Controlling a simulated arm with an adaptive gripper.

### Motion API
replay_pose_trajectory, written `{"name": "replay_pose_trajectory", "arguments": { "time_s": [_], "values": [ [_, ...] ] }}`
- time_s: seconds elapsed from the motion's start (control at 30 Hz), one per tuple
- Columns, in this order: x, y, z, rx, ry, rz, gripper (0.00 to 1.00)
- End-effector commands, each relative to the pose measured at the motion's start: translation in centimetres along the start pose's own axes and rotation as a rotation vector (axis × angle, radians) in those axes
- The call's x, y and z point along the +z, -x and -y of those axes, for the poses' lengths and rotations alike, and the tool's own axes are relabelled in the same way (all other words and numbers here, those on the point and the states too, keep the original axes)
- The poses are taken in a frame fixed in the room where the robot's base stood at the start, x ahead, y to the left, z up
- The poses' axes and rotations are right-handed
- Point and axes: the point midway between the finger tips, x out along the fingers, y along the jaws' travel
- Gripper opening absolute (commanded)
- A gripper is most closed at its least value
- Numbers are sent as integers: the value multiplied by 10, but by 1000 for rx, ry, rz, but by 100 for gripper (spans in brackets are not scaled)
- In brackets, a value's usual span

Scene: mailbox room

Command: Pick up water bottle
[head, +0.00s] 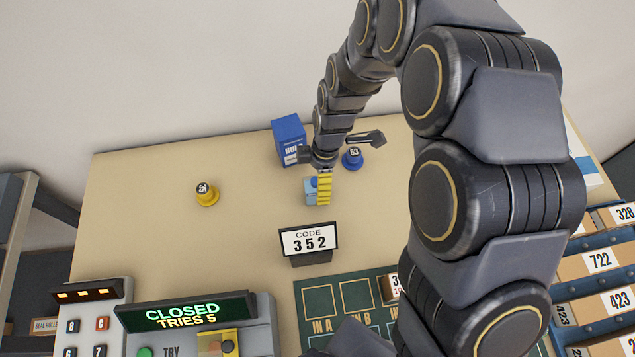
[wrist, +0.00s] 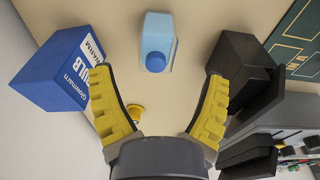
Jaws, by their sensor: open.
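The water bottle, a small light-blue bottle (wrist: 157,35) with a darker blue cap, shows whole in the wrist view, beyond and between the fingertips. In the head view the bottle (head: 310,192) is on the tan table, partly hidden by my gripper's yellow finger pad. My gripper (wrist: 159,78) is open, with its yellow ridged pads spread wide and nothing between them. In the head view my gripper (head: 324,182) is low over the table, right beside the bottle; I cannot tell whether it touches it.
A blue bulb box (head: 288,139) stands close behind the bottle, and a blue numbered knob (head: 353,158) is to its right. A code sign reading 352 (head: 310,240) stands in front. A yellow knob (head: 207,191) is on the left, with clear table around it.

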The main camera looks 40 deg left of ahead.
Motion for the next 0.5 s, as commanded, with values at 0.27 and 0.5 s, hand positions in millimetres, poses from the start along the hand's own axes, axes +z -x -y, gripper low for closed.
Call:
{"name": "replay_pose_trajectory", "arguments": {
  "time_s": [0.27, 0.5],
  "values": [
    [1, -24, -1, -4, -3, 1, 77],
    [1, -57, -4, -4, -5, 1, 77]
  ]
}}
